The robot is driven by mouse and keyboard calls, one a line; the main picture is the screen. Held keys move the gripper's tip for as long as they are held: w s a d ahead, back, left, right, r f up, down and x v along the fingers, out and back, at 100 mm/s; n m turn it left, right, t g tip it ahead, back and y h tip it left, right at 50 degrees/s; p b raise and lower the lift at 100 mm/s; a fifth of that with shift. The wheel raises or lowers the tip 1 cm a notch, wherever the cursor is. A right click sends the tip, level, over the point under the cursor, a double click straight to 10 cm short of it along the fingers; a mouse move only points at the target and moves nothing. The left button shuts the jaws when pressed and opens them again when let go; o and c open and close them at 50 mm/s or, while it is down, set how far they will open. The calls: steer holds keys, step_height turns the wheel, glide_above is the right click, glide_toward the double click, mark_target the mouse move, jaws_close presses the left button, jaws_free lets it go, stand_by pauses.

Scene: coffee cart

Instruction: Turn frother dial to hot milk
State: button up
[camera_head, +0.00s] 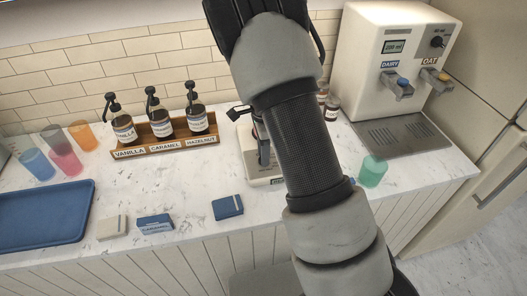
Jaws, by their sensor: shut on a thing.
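A low white appliance (245,139), which may be the frother, stands on the counter behind my arm. Only its left side and a strip of its front show. Its dial is not visible. A dark upright part (263,150) and a small black piece (239,112) show beside my arm; I cannot tell whether they belong to the appliance or to my gripper. My arm fills the middle of the view, and my gripper cannot be made out behind it.
Syrup bottles stand in a wooden rack (167,146) at left. A white milk dispenser (383,50) with DAIRY and OAT taps stands at right. A teal cup (373,171) is right of my arm. Coloured cups (64,154), a blue tray (45,217) and small boxes (228,207) occupy the left counter.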

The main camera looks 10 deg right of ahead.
steer(key=shift+w, duration=0.1)
stand_by(0.3)
steer(key=o, duration=1.1)
steer(key=shift+c, duration=0.2)
steer(key=shift+r, duration=0.1)
step_height(320, 180, up, 17)
steer(key=shift+r, duration=0.15)
